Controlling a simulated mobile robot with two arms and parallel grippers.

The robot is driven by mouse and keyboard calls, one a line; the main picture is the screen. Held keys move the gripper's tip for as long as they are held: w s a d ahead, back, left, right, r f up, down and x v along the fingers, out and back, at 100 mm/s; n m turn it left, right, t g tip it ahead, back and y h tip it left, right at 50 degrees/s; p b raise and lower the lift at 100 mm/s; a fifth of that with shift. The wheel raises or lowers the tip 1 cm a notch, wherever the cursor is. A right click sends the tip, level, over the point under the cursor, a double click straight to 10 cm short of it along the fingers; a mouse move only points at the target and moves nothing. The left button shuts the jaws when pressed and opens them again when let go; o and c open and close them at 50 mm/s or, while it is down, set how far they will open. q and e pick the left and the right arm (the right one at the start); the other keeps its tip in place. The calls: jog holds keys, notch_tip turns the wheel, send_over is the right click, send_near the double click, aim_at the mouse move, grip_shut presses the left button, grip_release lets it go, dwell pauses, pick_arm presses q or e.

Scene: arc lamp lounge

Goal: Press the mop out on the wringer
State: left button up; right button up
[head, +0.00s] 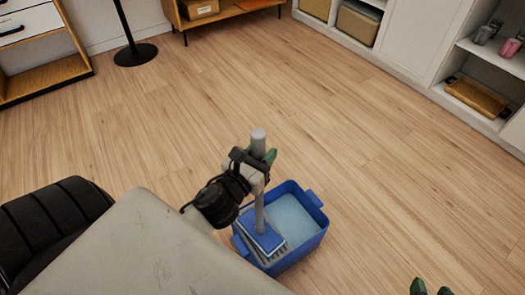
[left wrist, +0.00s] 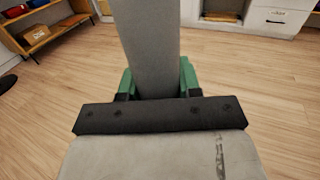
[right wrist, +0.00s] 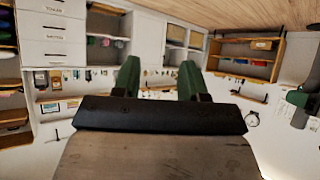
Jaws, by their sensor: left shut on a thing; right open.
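My left gripper (head: 262,165) is shut around the upper handle, which also fills the middle of the left wrist view (left wrist: 146,50). The blue bucket (head: 316,232) stands on the floor with pale blue water (head: 291,218) inside. The mop head is over the bucket's near-left part, above grey ribs that look like the wringer (head: 276,256). I cannot tell whether they touch. My right gripper (head: 431,288) is open and empty at the bottom edge.
Wooden floor (head: 400,190) is clear around the bucket's far and right sides. A lamp base (head: 136,54) stands far left of centre. White shelving (head: 420,45) lines the right, and a drawer unit (head: 38,50) stands at far left.

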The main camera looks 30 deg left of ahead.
aim_at(263, 134)
pick_arm(q)
jog(key=shift+f, duration=0.35)
pick_arm(e)
jog(key=shift+w+a+r+t, duration=0.3)
jog(key=shift+w+r+t, duration=0.35)
jog(key=shift+t, duration=0.05)
dwell(0.5)
pick_arm(q)
jog(key=shift+f, duration=0.1)
dwell(0.4)
